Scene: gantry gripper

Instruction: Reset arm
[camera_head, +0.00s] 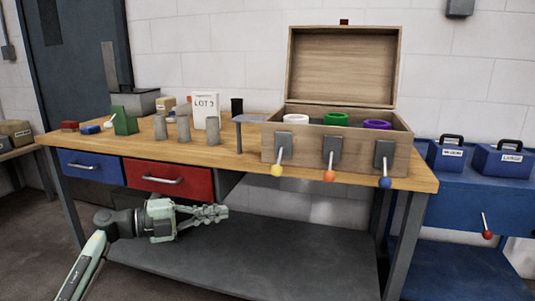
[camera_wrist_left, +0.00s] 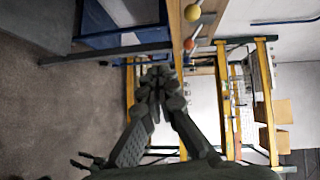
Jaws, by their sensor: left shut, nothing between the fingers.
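My left arm comes in at the lower left of the head view. Its gripper (camera_head: 214,213) is shut and empty, in front of the workbench (camera_head: 340,172) and below the level of its top, near the red drawer (camera_head: 168,180). In the left wrist view the fingers of the left gripper (camera_wrist_left: 158,82) meet with nothing between them. The bench legs and the floor show behind them in that view. My right gripper is in neither view.
An open wooden box (camera_head: 310,140) with levers on its front stands on the bench's right side. Grey cylinders (camera_head: 184,128), a LOT 3 card (camera_head: 206,109) and a green block (camera_head: 124,121) stand to the left. The lower shelf (camera_head: 270,255) looks bare. A blue cabinet (camera_head: 470,192) is at right.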

